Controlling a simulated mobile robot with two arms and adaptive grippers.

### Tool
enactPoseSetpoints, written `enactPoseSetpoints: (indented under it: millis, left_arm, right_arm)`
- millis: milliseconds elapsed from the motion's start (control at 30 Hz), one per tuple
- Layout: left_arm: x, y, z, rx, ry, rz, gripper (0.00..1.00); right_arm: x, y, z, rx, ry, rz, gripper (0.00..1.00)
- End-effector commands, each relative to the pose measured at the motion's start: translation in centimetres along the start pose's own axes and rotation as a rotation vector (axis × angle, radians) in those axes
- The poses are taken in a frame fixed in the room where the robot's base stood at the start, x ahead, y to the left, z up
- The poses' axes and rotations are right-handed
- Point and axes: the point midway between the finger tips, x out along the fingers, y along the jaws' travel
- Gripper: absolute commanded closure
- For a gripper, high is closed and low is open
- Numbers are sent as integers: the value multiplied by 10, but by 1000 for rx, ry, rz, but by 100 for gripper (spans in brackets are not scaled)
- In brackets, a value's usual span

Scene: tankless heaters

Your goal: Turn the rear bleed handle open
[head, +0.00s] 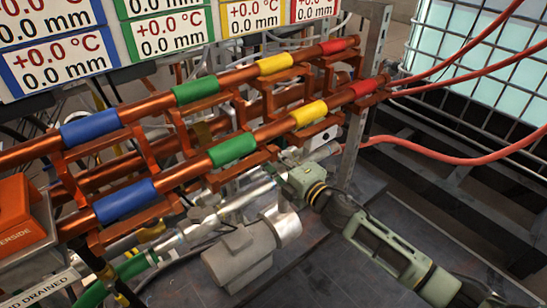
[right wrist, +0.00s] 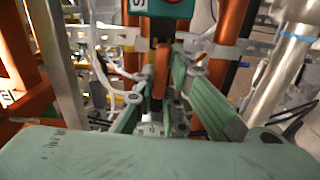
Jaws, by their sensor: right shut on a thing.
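In the right wrist view, my right gripper (right wrist: 164,82) has its two green fingers closed in on a narrow orange-brown handle (right wrist: 161,62), which stands upright between the fingertips. A dark green block with a white label (right wrist: 171,8) is just above it. Which bleed handle this is cannot be told from the label. In the head view, my right gripper's wrist (head: 309,184) is low beside the copper pipe rack; its fingertips are hidden behind the pipes and brackets. My left gripper is not in view.
Copper pipes with blue, green (head: 233,149), yellow and red bands cross above my gripper. A grey motor-like unit (head: 238,256) stands left of my forearm. A red hose (head: 438,153) and a caged tank (head: 478,50) are at right. Dark floor is open around my arm.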

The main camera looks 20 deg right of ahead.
Motion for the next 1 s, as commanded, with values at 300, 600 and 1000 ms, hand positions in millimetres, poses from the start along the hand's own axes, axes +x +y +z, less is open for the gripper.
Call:
enactPoseSetpoints:
  millis: [300, 600, 1000]
  left_arm:
    - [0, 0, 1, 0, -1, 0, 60]
    - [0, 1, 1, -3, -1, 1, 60]
    - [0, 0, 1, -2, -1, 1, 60]
  right_arm:
    - [0, -1, -1, 2, 1, -1, 72]
    - [0, 0, 0, 2, 0, -1, 70]
    - [-47, -3, 0, 3, 0, -4, 70]
